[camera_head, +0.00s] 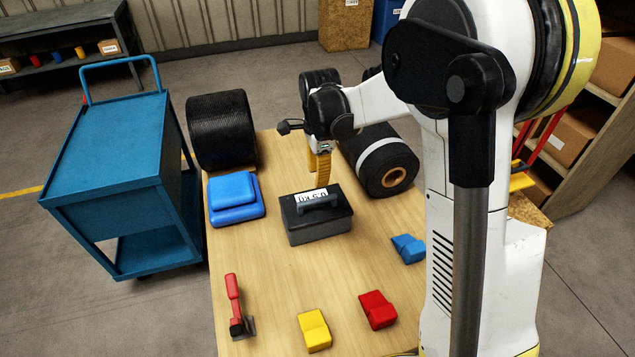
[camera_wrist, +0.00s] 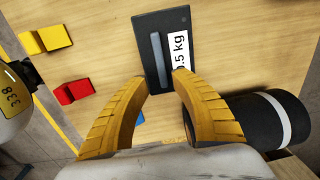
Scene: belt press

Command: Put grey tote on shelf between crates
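The grey tote (camera_head: 318,229) is a dark box with a grey top handle (camera_head: 317,201) and a white weight label. It stands upright on the wooden table, near its middle. My gripper (camera_head: 319,165) hangs just behind and above the tote, with yellow fingers pointing down. In the wrist view the two fingers (camera_wrist: 160,79) are spread apart with nothing between them. The tote (camera_wrist: 163,18) lies beyond their tips, its handle (camera_wrist: 158,60) in line with the gap. Whether a fingertip touches the tote is unclear. A shelf unit (camera_head: 590,185) with boxes stands at right, partly hidden by my arm.
The table (camera_head: 270,300) also holds a blue case (camera_head: 235,198), black rolls (camera_head: 222,130) (camera_head: 380,160), a red-handled tool (camera_head: 233,300), and yellow (camera_head: 314,330), red (camera_head: 378,309) and blue (camera_head: 408,248) blocks. A blue cart (camera_head: 110,150) stands left. Another shelf (camera_head: 60,35) is far left.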

